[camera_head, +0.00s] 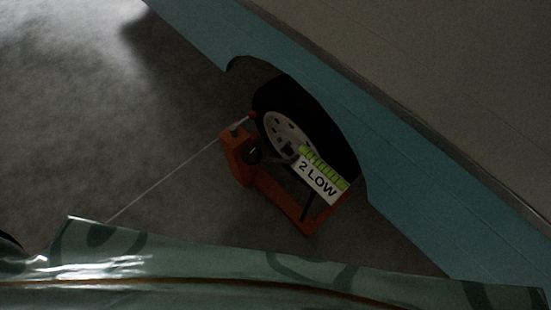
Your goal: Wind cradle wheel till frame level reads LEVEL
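An orange cradle (270,200) stands on the grey ground beside the camper's wheel. At its left end is an upright orange block with a small dark round part (252,151), which may be the cradle wheel. A small orange knob (254,116) shows above it. The frame level (325,168) is a green segmented strip over a white plate (319,182) that reads "2 LOW". It sits tilted in the picture, in front of the tyre. Neither of my grippers shows in this view.
The camper's black tyre (335,138) sits in the arch of its teal side (400,190). A thin pale line (165,180) runs from the cradle to the lower left. A shiny green patterned surface (200,262) crosses the bottom. Open ground (90,110) lies left.

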